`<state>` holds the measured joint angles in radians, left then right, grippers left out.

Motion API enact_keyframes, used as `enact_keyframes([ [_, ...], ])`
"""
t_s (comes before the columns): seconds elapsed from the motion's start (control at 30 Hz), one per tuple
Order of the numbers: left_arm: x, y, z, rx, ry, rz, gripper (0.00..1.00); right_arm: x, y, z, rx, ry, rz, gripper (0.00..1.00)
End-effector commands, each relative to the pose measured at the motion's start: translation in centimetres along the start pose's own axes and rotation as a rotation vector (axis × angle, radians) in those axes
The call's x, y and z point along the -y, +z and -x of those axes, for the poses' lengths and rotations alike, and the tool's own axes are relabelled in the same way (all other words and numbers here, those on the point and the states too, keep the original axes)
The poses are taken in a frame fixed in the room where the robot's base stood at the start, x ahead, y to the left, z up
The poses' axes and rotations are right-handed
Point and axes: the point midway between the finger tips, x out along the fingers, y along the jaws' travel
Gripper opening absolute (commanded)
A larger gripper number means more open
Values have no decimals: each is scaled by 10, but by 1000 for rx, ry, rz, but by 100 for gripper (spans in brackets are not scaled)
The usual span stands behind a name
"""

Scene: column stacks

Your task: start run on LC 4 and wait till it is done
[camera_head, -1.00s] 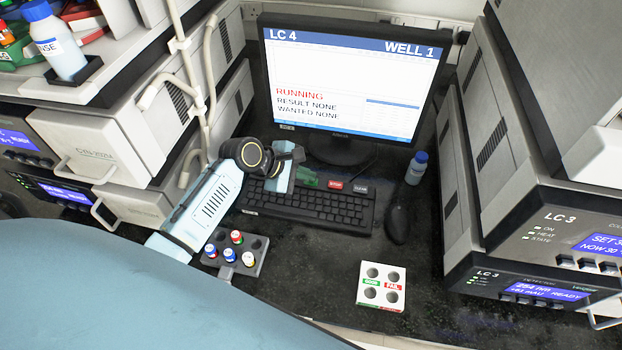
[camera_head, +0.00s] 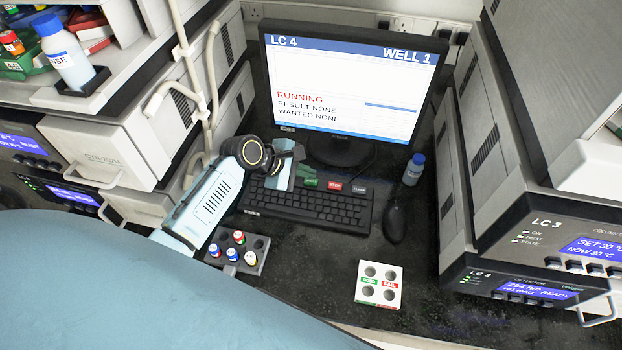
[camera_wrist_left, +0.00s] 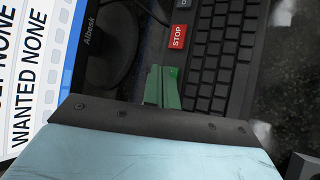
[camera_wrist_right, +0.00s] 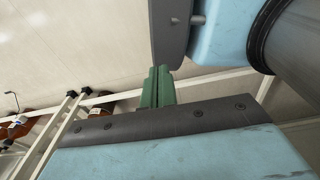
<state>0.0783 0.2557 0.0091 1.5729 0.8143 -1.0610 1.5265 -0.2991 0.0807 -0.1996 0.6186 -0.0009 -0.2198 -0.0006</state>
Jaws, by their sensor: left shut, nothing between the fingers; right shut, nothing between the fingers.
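The LC 4 monitor (camera_head: 345,85) stands at the back. It reads WELL 1, a red RUNNING, RESULT NONE and WANTED NONE, with a thin blue bar at the right. The keyboard (camera_head: 310,205) lies in front of it, with a green key (camera_head: 311,182) and a red STOP key (camera_head: 334,186) along its back edge. My left gripper (camera_head: 302,174) hovers over the keyboard's back left, beside the green key. In the left wrist view its green fingers (camera_wrist_left: 162,87) are together and empty, near the STOP key (camera_wrist_left: 178,36). My right gripper (camera_wrist_right: 157,87) is shut and empty, away from the bench.
A dark rack (camera_head: 262,243) with several capped vials sits front left of the keyboard. A white GOOD/FAIL block (camera_head: 378,298) is at front right. A mouse (camera_head: 395,222) and a blue-capped bottle (camera_head: 413,170) are right of the keyboard. Instrument stacks, LC 3 (camera_head: 560,222) among them, flank the bench.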

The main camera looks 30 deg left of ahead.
Motion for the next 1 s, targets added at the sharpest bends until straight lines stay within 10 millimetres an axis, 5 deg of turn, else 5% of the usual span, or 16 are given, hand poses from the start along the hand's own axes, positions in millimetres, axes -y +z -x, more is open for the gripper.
enact_keyframes([
  [0.2, 0, 0, 0, 0, 0, 0, 0, -5, 1, 0, 1, 6, 2, 0],
  [0.8, -25, 26, 35, 1, 0, 1, 0, 1, -6, 63, -1, -3, -2, 0],
  [1.0, -26, 26, 35, 1, 0, 1, 0, 5, -8, 65, -3, -8, -4, 0],
])
